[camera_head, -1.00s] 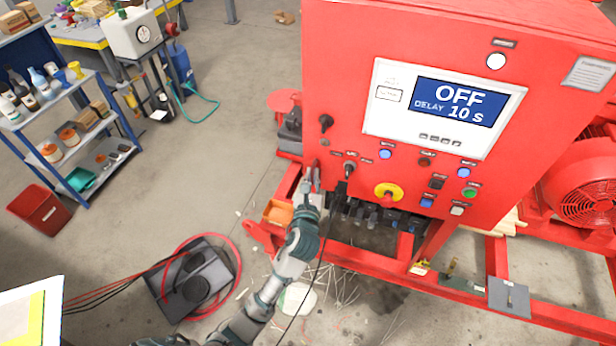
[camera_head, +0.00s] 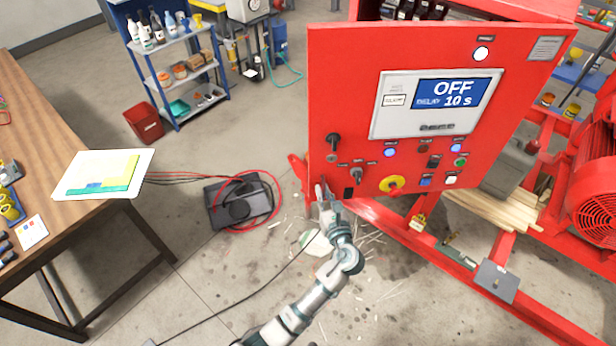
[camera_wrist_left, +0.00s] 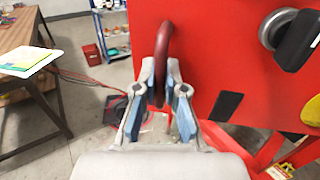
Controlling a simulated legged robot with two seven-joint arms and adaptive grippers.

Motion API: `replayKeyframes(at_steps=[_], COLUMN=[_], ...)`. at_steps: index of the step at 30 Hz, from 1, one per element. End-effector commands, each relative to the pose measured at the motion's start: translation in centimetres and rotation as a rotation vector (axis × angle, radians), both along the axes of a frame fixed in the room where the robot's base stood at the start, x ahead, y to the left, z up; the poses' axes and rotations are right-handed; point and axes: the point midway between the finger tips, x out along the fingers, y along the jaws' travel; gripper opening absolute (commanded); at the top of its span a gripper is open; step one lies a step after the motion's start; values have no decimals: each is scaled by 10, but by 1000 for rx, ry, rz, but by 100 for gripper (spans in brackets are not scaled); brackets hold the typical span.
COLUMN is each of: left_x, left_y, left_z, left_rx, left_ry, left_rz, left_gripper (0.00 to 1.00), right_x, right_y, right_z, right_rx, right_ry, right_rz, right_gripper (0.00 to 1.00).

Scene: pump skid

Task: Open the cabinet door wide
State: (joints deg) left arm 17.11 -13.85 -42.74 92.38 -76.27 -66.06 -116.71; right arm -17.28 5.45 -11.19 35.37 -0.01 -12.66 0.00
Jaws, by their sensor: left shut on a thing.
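The red cabinet door (camera_head: 350,100) with its OFF display panel stands partly open in the head view, and the cabinet's inside (camera_head: 420,10) shows above its top edge. My left gripper (camera_head: 322,192) is at the door's lower left edge. In the left wrist view the door (camera_wrist_left: 210,60) fills the upper right, and my left gripper (camera_wrist_left: 160,103) is shut on the dark red curved door handle (camera_wrist_left: 163,50), which passes between its fingers. My right gripper is in neither view.
A wooden table (camera_head: 50,130) stands at the left. A dark box with a red hose (camera_head: 238,200) lies on the floor left of the door. A red frame rail (camera_head: 400,235) runs under the cabinet.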

Motion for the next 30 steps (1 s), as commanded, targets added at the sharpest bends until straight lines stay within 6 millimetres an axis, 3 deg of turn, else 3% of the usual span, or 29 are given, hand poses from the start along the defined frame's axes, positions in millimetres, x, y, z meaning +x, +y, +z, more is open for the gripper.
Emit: replayKeyframes(at_steps=[6,12,18,29,30], left_x=[-56,-85,-95,-95,-95], left_y=[-24,-39,-45,-46,-46], left_z=[6,4,3,2,2], left_rx=[-2,1,3,5,5], left_ry=[-4,-5,-5,-5,-5], left_rz=[55,54,53,51,51], left_gripper=[0,0,0,0,17], right_x=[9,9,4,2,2], right_y=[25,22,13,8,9], right_z=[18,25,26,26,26], right_rx=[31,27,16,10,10], right_ry=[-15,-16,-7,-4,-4], right_rz=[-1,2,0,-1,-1], right_gripper=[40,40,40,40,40])
